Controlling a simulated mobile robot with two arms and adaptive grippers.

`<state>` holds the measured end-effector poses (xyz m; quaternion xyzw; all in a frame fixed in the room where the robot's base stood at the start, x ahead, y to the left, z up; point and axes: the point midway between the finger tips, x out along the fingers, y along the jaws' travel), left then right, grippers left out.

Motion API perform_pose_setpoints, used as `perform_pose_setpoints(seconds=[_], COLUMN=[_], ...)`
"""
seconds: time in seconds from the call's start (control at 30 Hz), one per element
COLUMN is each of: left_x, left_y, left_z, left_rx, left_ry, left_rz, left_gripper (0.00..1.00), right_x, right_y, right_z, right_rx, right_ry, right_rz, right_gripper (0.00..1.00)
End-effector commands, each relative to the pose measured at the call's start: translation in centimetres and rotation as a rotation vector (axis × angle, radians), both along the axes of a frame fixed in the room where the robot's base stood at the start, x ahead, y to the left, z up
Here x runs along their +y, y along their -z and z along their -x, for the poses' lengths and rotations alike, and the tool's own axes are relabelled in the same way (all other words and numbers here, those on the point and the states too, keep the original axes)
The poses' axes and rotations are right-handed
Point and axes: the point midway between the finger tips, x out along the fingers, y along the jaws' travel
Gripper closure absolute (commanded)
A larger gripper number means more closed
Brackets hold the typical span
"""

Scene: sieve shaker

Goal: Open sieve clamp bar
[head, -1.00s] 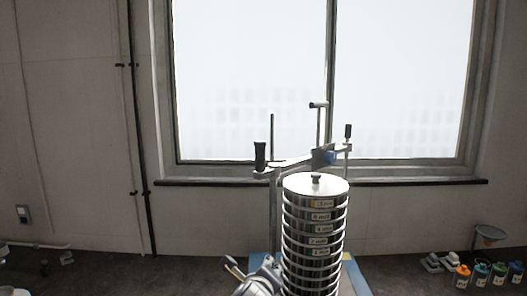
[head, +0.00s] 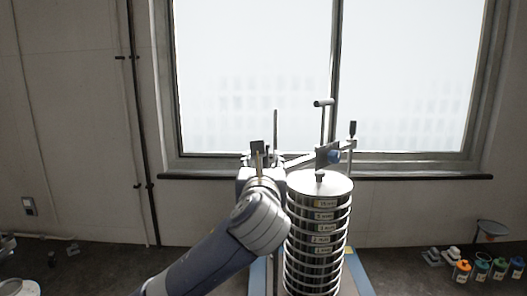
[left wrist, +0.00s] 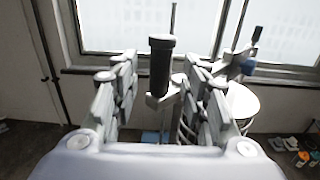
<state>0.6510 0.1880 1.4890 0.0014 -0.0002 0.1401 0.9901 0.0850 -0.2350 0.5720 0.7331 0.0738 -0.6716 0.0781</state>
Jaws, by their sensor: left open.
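The sieve stack (head: 318,235) stands upright on the shaker, with labelled metal rings and a lid with a small knob on top. The clamp bar (head: 300,161) runs above and behind the lid, with a blue-centred block (head: 328,156) on it. My left gripper (head: 257,150) is raised at the left end of the bar and hides most of that end. In the left wrist view, the bar's black upright handle (left wrist: 161,66) stands between the open fingers (left wrist: 160,92), with gaps on both sides. My right gripper is not in view.
Upright rods, one with a T-handle (head: 323,103), rise behind the stack in front of the window. Several coloured bottles (head: 481,269) and a funnel (head: 491,228) are at the right. The shaker's blue base (head: 355,273) shows beside the stack.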

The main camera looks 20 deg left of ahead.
Motion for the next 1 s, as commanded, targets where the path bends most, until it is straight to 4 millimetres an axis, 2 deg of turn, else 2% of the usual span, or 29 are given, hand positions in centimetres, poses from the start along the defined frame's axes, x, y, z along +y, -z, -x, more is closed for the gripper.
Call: perform_pose_setpoints(seconds=[0.03, 0.1, 0.3, 0.63, 0.67, 0.8, 0.83, 1.0], left_x=[0.3, 0.6, 1.0, 1.1, 1.1, 1.1, 1.1, 1.1], left_y=[-0.3, -0.2, 0.0, 0.1, 0.1, 0.1, 0.1, 0.1], left_z=[-1.0, -2.0, -3.8, -4.1, -4.1, -4.1, -4.1, -4.0], left_rx=[0.004, 0.003, 0.002, 0.0, 0.0, 0.0, 0.0, 0.0], left_ry=[-0.003, -0.001, 0.001, 0.002, 0.002, 0.002, 0.002, 0.001], left_rz=[0.0, 0.001, 0.001, 0.001, 0.001, 0.001, 0.001, 0.001], left_gripper=[0.59, 0.59, 0.59, 0.59, 0.63, 0.95, 1.0, 1.0], right_x=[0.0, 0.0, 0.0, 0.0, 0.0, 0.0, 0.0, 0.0], right_y=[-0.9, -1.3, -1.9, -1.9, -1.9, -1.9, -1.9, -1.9], right_z=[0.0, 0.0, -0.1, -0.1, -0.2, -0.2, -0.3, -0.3], right_rx=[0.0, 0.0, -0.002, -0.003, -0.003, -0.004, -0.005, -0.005], right_ry=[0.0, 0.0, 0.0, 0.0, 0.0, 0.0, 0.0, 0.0], right_rz=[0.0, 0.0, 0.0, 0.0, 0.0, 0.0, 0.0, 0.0], right_gripper=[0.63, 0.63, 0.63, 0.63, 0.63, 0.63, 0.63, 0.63])
